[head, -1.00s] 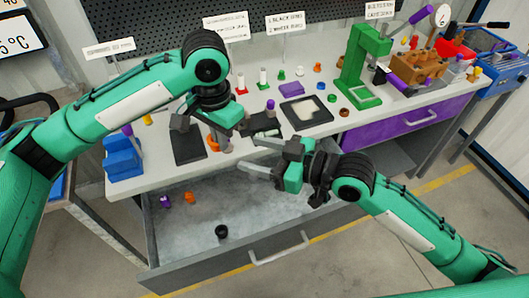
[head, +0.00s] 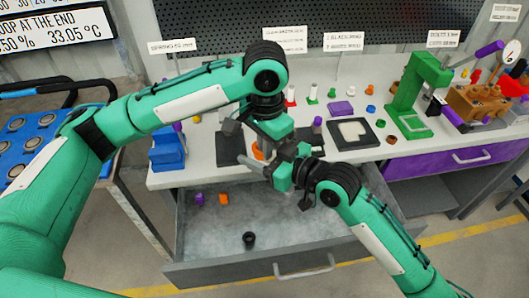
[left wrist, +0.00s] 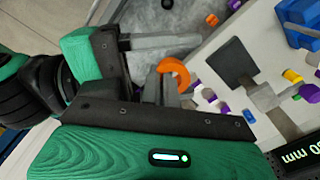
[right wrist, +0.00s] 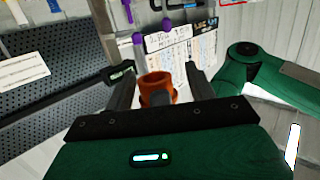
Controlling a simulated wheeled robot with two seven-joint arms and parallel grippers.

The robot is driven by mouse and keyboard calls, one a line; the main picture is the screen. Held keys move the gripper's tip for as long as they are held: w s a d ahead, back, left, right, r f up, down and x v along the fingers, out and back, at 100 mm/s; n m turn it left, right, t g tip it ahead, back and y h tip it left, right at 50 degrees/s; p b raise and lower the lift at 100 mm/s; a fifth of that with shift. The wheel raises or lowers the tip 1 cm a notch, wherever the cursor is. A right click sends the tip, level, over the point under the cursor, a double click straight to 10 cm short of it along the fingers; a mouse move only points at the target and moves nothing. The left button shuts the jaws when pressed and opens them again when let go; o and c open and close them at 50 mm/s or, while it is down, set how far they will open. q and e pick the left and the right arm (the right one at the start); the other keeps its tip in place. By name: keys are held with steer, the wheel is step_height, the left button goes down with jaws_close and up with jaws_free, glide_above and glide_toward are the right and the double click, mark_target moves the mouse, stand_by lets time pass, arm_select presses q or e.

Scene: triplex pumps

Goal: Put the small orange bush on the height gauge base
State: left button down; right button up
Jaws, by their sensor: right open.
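An orange bush (head: 257,152) shows under my left gripper (head: 261,147), above the front edge of the bench. In the left wrist view the bush (left wrist: 173,72) is a ring at the tips of the close-set left fingers, which look shut on it. My right gripper (head: 265,160) is open and comes in from the right. In the right wrist view the bush (right wrist: 155,86) lies between its spread fingers, with a gap on each side. Another orange part (head: 224,199) lies in the open drawer. I cannot tell for certain which thing is the height gauge base.
The open drawer (head: 200,245) also holds a purple part (head: 199,199) and a black ring (head: 249,239). Dark plates (head: 231,150), a blue block (head: 167,150), small coloured parts and a green press (head: 408,95) stand on the bench. A dial (head: 512,52) stands far right.

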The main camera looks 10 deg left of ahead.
steer(key=shift+c, duration=0.5)
steer(key=c, duration=1)
arm_select(q)
steer(key=c, duration=1.6)
jaws_free()
arm_select(e)
steer(key=shift+s, duration=0.15)
steer(key=shift+c, duration=0.3)
arm_select(q)
steer(key=shift+w+r, duration=0.1)
